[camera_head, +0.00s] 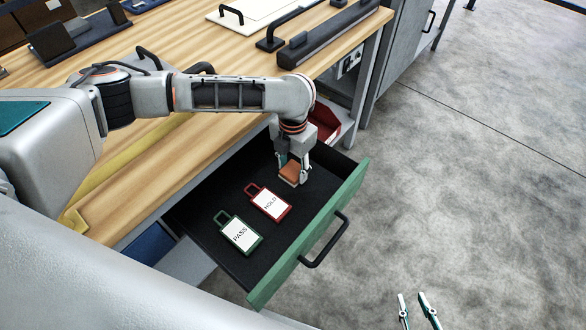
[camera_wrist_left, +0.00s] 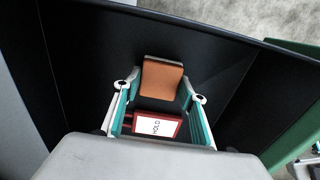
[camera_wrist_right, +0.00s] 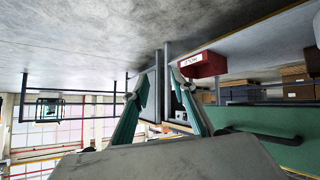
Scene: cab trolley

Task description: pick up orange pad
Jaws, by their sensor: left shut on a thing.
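The orange pad (camera_head: 292,174) is a small brown-orange block in the open drawer, near its far right end. My left gripper (camera_head: 292,171) reaches down into the drawer and is shut on the pad. In the left wrist view the pad (camera_wrist_left: 162,80) sits between the two fingertips (camera_wrist_left: 160,85). Whether it still touches the drawer floor is hard to tell. My right gripper (camera_head: 418,308) is open and empty over the floor at the bottom right. Its spread fingers also show in the right wrist view (camera_wrist_right: 158,92).
The green-fronted drawer (camera_head: 325,216) stands open below the wooden bench (camera_head: 150,195). A red HOLD tag (camera_head: 269,203) and a green PASS tag (camera_head: 238,234) lie in it. A black handle (camera_head: 326,243) sticks out in front. The concrete floor to the right is clear.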

